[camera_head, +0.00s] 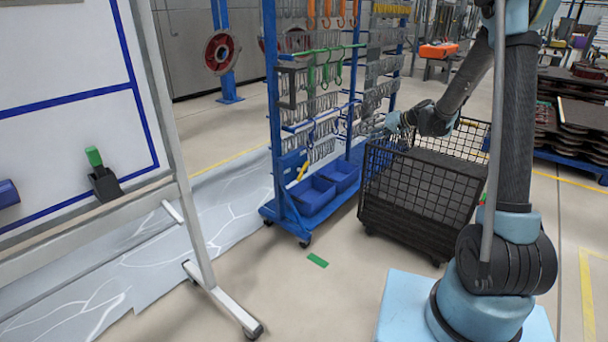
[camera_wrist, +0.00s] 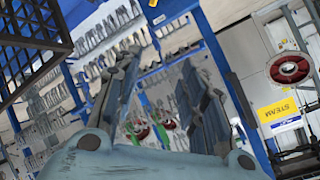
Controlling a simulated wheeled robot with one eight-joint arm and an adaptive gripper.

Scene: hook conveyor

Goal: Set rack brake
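The blue rack (camera_head: 272,110) stands upright in the middle of the head view, hung with many metal hooks. A caster (camera_head: 305,243) shows under its near corner, too small to tell how its brake is set. In the wrist view the rack's blue post (camera_wrist: 228,85) and rows of hooks fill the background, tilted. My gripper (camera_head: 388,128) is beside the rack's right side, above the black wire cart, and looks small there. In the wrist view its two grey fingers (camera_wrist: 160,65) stand apart with nothing held between them.
The black wire cart (camera_head: 420,196) stands close right of the rack; its mesh also shows in the wrist view (camera_wrist: 30,40). Blue bins (camera_head: 314,196) sit on the rack's base. A whiteboard stand (camera_head: 190,215) is at left.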

